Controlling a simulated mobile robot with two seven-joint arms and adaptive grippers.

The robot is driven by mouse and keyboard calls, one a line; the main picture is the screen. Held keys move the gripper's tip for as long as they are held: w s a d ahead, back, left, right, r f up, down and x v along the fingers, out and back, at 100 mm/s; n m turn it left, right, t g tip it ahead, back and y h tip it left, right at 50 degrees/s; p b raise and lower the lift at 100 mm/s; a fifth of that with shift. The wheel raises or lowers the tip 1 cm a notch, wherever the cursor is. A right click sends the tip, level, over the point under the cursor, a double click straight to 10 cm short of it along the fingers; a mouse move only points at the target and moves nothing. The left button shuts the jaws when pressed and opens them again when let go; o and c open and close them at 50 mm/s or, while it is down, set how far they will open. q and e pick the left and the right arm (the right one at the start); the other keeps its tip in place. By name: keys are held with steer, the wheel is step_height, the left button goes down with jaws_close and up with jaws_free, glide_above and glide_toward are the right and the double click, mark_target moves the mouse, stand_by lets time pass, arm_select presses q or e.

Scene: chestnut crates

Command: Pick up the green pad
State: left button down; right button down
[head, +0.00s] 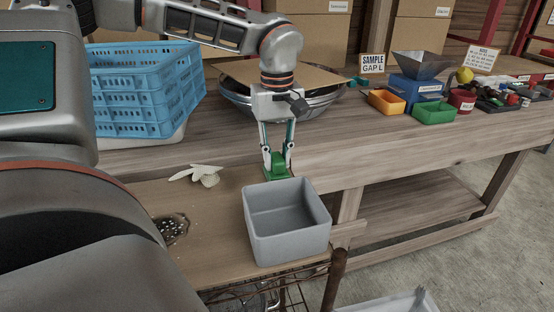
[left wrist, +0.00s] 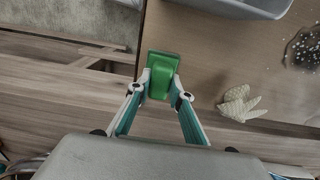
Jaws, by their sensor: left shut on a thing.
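The green pad (head: 277,172) is a flat green block with a raised grip, held at the end of my left arm in the head view. My left gripper (head: 277,158) points down with its two fingers on either side of the pad's grip. In the left wrist view the pad (left wrist: 161,72) sits between the fingertips of the left gripper (left wrist: 160,88). The pad is just behind the grey bin's rear rim; I cannot tell whether it touches the board below. My right gripper is not in view.
A grey bin (head: 290,245) stands in front, on a brown board (head: 170,195) with pale gloves (head: 197,175) and a speckled dark patch (head: 172,227). A blue crate (head: 150,90) and a metal bowl (head: 320,103) are on the bench behind. Small coloured bins (head: 434,112) stand right.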

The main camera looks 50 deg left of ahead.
mark_target(277, 157)
arm_select(q)
step_height(277, 157, up, 20)
steer(key=p, duration=0.2)
steer(key=shift+p, duration=0.4)
